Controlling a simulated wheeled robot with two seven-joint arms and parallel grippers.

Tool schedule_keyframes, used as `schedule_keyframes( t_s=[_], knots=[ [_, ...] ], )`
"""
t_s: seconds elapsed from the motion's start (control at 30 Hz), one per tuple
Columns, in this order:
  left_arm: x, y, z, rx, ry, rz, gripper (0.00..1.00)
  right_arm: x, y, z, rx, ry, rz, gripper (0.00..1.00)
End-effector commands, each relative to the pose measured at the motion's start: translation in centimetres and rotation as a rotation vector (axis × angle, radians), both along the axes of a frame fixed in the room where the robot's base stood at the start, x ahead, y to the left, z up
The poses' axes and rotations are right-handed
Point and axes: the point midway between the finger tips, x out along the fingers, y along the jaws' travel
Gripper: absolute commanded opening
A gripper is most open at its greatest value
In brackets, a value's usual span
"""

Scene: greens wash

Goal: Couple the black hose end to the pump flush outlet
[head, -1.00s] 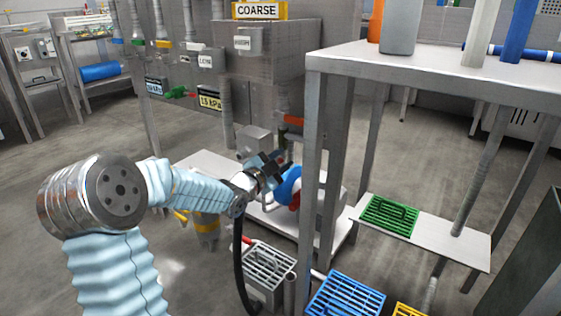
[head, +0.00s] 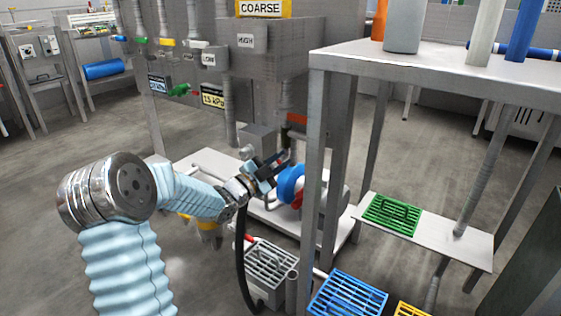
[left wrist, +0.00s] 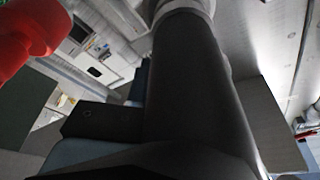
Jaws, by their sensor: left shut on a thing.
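My left gripper (head: 272,166) is shut on the black hose (head: 241,262), beside the pump's blue body (head: 291,184). The hose hangs from near the wrist towards the floor. In the left wrist view the black hose (left wrist: 195,95) is a thick dark tube filling the middle, with a light grey collar (left wrist: 185,8) at its far end. I cannot tell whether that collar belongs to the hose or to the outlet. The pump's flush outlet cannot be made out clearly in the head view. My right gripper is not in view.
A steel table (head: 430,72) stands on the right, its legs close to the pump. Grey (head: 268,262), blue (head: 347,297) and green (head: 391,214) grated items sit lower down. A red part (left wrist: 28,35) shows at the upper left of the wrist view.

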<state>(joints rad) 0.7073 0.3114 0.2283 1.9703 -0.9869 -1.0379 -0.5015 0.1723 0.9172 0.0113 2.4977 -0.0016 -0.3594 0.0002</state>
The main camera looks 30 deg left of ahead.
Motion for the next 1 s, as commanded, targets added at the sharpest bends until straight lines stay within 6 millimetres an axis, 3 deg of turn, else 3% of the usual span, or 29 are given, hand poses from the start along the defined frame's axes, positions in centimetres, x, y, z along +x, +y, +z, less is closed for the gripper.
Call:
schedule_keyframes(
  t_s=[0.03, 0.17, 0.57, 1.0],
  knots=[
    [0.0, 0.0, -0.1, -0.001, 0.002, 0.000, 0.23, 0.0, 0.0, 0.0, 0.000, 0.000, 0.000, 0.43],
    [0.0, 0.0, -0.1, 0.000, 0.002, 0.001, 0.42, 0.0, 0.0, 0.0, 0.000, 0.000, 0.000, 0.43],
    [-0.8, 0.3, -0.1, 0.002, 0.002, 0.002, 0.43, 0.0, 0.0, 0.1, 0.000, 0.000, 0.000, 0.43],
    [-10.2, 2.8, -2.0, 0.001, 0.005, 0.004, 0.43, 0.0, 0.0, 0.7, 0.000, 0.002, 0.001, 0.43]
  ],
)
